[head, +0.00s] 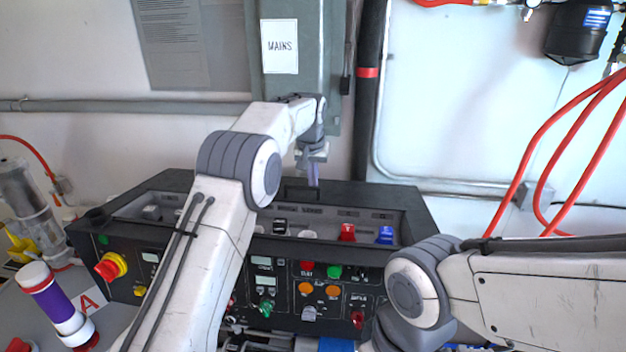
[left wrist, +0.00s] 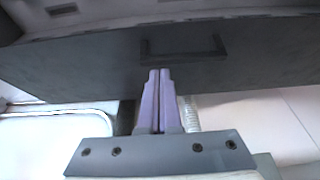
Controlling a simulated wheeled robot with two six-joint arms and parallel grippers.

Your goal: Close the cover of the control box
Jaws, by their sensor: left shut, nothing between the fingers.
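The control box (head: 350,275) is a wide black console with colored knobs and buttons on its front. Above them is an uncovered recess with red and blue switches. Its dark cover (head: 375,196) stands raised along the back of the recess, with a handle (head: 297,187) near its middle. In the left wrist view the cover (left wrist: 80,70) spans the top, with its handle (left wrist: 183,48) just ahead of the fingertips. My left gripper (head: 313,183) is shut and empty beside the handle; I cannot tell whether it touches the cover (left wrist: 158,72). My right gripper is out of view.
A grey-green cabinet marked MAINS (head: 292,85) and a dark vertical pipe (head: 368,95) stand behind the box. Red hoses (head: 560,150) hang at the right. A purple and white cylinder (head: 55,303) is at the lower left. My right forearm crosses the lower right.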

